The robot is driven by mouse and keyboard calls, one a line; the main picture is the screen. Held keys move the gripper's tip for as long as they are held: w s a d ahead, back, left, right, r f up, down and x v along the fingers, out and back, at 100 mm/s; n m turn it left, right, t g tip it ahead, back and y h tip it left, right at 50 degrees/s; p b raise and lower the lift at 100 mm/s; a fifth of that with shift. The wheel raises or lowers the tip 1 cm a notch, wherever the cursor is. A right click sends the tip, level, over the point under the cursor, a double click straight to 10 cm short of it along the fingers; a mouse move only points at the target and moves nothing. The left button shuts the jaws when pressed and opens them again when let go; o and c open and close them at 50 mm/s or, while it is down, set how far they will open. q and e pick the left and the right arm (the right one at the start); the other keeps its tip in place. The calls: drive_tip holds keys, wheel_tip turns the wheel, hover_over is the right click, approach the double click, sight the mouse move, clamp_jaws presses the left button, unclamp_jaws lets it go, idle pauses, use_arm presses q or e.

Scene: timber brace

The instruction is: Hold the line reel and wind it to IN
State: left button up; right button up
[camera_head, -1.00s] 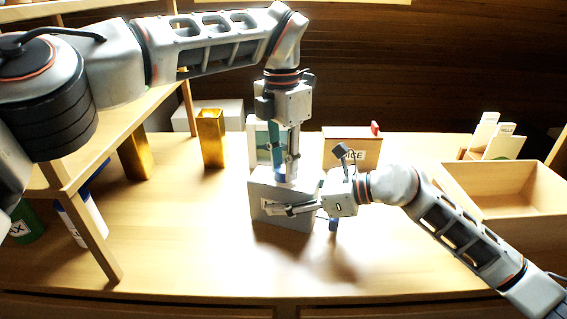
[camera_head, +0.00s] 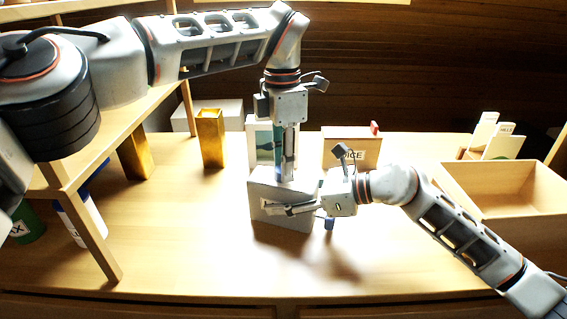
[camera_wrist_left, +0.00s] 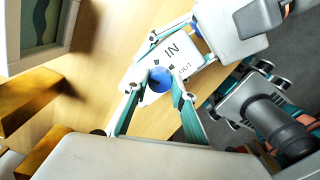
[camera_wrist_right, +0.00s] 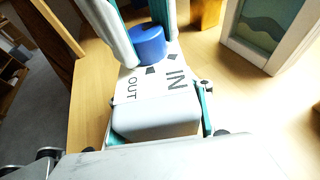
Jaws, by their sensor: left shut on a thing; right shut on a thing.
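The line reel (camera_head: 264,186) is a pale grey box on the table, with a blue knob (camera_wrist_left: 160,79) on its top face. IN and OUT are printed there, and they also show on the reel in the right wrist view (camera_wrist_right: 150,112). Dark marks lie by the knob; which word it points to is unclear. My left gripper (camera_head: 288,176) comes straight down from above, shut on the blue knob. My right gripper (camera_head: 291,209) reaches in from the right, with its fingers closed on opposite sides of the box. A small blue piece (camera_head: 329,224) hangs below my right gripper.
A framed picture (camera_head: 258,140) and a box with partly hidden lettering (camera_head: 345,152) stand behind the reel. A gold container (camera_head: 210,138) is at back left, an open wooden bin (camera_head: 510,205) at right. The front table is clear.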

use_arm(q)
drive_tip(key=shift+d, duration=0.1)
drive_tip(key=o, duration=1.1)
